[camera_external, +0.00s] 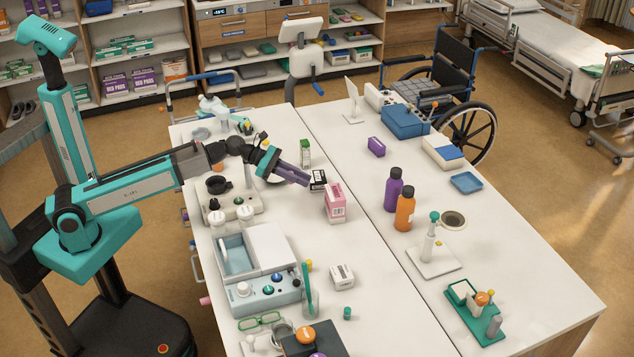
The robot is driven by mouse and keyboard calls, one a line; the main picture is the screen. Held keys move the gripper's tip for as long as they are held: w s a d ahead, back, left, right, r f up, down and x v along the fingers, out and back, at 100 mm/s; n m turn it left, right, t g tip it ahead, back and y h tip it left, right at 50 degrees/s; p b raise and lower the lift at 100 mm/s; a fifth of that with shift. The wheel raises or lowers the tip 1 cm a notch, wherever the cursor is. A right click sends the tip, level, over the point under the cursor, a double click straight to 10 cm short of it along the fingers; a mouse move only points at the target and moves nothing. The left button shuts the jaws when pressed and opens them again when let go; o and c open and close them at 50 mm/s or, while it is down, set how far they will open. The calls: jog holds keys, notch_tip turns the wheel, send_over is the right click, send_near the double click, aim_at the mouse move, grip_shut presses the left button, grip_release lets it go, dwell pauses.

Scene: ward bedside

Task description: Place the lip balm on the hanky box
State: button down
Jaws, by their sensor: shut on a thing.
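My gripper (306,182) reaches over the left table from the left, its dark purple-grey fingers closed and pointing right and slightly down. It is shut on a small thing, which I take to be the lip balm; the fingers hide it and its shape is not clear. A small black box with a white label (318,180) shows right at the fingertips; I cannot tell whether they touch it. I cannot tell for sure which box is the hanky box. A small white box (342,275) lies nearer the front, and a purple box (376,147) lies on the right table.
A pink-and-white carton (335,203) stands just right of and below my gripper. A green-and-white carton (305,152) stands behind it. Purple (394,189) and orange (404,208) bottles stand on the right table. A blue-white device (255,265) fills the front left.

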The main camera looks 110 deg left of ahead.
jog(key=shift+w+d+p, duration=0.1)
jog(key=shift+d+p, duration=0.6)
jog(key=shift+p, duration=0.5)
jog(key=shift+r, duration=0.1)
jog(key=p, duration=0.4)
send_over(335, 203)
jog(key=a, duration=0.5)
jog(key=shift+w+f, duration=0.4)
jog(key=shift+f, duration=0.3)
jog(key=shift+w+a+f+p, duration=0.2)
jog(key=shift+f+p, duration=0.15)
jog(key=shift+f, duration=0.6)
jog(key=shift+w+a+f+p, duration=0.15)
jog(key=shift+f+p, duration=0.2)
jog(key=shift+f, duration=0.55)
jog(key=shift+d+f, duration=0.1)
